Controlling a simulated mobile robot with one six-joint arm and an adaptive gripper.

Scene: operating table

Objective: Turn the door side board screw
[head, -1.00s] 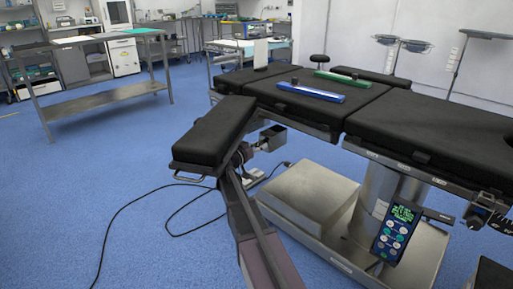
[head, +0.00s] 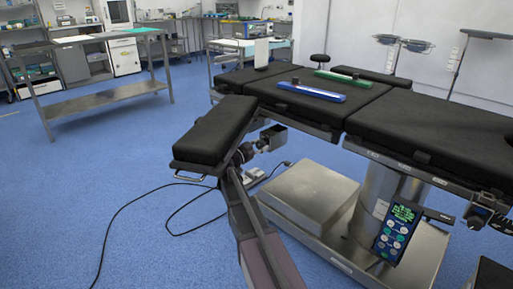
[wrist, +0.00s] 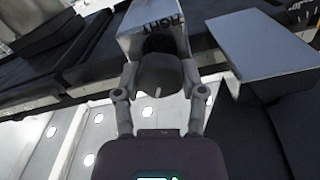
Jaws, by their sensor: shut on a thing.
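The side board (head: 213,130) is a black padded board jutting out at the near left of the operating table. Beside it, under the table edge, is a small metal block (head: 273,138). In the wrist view a metal block (wrist: 150,20) carries letters that appear upside down, partly cut off. A dark rounded screw knob (wrist: 160,75) sits in front of this block. My gripper (wrist: 160,92) is shut on the knob, with one finger on each side. In the head view my arm reaches up to the side board, and the fingers and knob are too small or hidden to make out.
The operating table (head: 440,130) bears a blue bar (head: 310,91) and a green bar (head: 337,76). A handset (head: 398,231) hangs by the metal base (head: 310,193). A black cable (head: 112,217) lies on the blue floor, which is open to the left.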

